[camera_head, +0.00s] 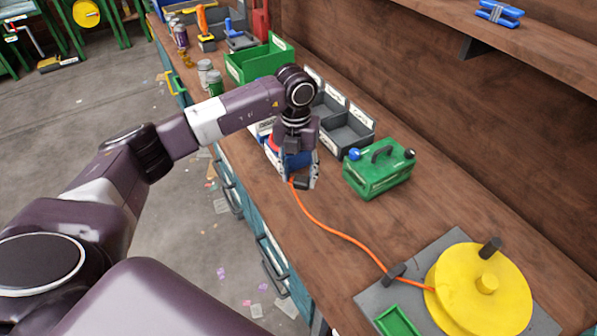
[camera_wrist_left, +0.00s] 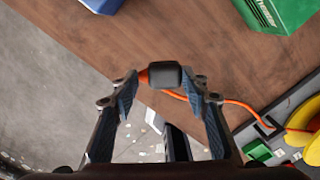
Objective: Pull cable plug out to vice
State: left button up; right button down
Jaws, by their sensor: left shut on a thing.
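My left gripper (camera_head: 300,181) is above the front part of the workbench. It is shut on the black cable plug (camera_wrist_left: 166,76), which lies between its fingertips in the left wrist view. An orange cable (camera_head: 335,232) runs from the plug to a yellow reel (camera_head: 480,292) at the lower right. A blue object (camera_head: 272,158) is partly hidden behind the gripper; I cannot tell whether it is the vice. My right gripper is not in view.
A green box with a handle (camera_head: 380,172) stands right of the gripper. Grey bins (camera_head: 347,130) and a green bin (camera_head: 258,62) are behind. Jars and tools stand farther along. Bare bench (camera_head: 420,220) lies between the green box and the reel.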

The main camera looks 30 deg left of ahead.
pick_arm(q)
jog(key=shift+f+b, duration=0.35)
jog(key=shift+f, duration=0.3)
jog(key=shift+f+b, duration=1)
jog(key=shift+f, duration=0.5)
jog(key=shift+f+b, duration=1.05)
jog(key=shift+f, duration=0.5)
jog(key=o, duration=1.4)
jog(key=shift+c, duration=0.2)
notch_tip(320, 180, up, 12)
jog(key=shift+s+a, duration=0.1)
jog(key=shift+a, duration=0.05)
